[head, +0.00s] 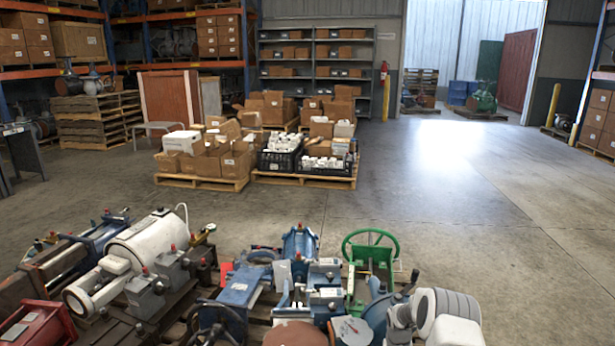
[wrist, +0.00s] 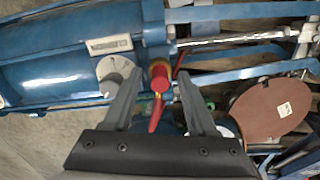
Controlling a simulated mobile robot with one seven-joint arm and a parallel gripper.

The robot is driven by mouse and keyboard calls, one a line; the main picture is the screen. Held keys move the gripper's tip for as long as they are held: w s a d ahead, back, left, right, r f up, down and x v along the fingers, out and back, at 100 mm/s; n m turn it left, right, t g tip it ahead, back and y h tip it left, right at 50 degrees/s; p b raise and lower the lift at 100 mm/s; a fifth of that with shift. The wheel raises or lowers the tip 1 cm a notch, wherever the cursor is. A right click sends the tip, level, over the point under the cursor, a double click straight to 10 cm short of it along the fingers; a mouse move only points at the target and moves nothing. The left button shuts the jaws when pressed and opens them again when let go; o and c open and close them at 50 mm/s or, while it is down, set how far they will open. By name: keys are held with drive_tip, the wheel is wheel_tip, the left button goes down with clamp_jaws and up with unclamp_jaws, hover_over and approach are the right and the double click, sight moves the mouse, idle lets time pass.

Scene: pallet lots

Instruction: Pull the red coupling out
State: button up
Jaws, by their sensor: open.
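A red coupling (wrist: 160,80) sits on the blue cylinder assembly (wrist: 65,65) in the wrist view, at a brass-coloured fitting. My gripper (wrist: 159,74) is open, with one finger on each side of the red coupling. I see gaps between the fingers and the coupling, but I cannot tell the depth between them. A red tapered piece with a yellowish part lies just below the coupling in the picture, between the fingers. In the head view I cannot tell which small red part is this coupling, and my gripper does not show.
A blue rod frame with a shiny rod (wrist: 230,41) runs to the right. A brown disc (wrist: 270,107) lies right of my gripper. In the head view, crowded valves and a green handwheel (head: 371,248) fill the foreground; open floor (head: 450,220) lies beyond.

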idle(0.3)
clamp_jaws()
idle(1.2)
drive_tip(key=shift+r, duration=0.2)
drive_tip(key=shift+a+r+p, duration=0.2)
drive_tip(key=shift+r+p, duration=1.15)
drive_tip(key=shift+r, duration=1.45)
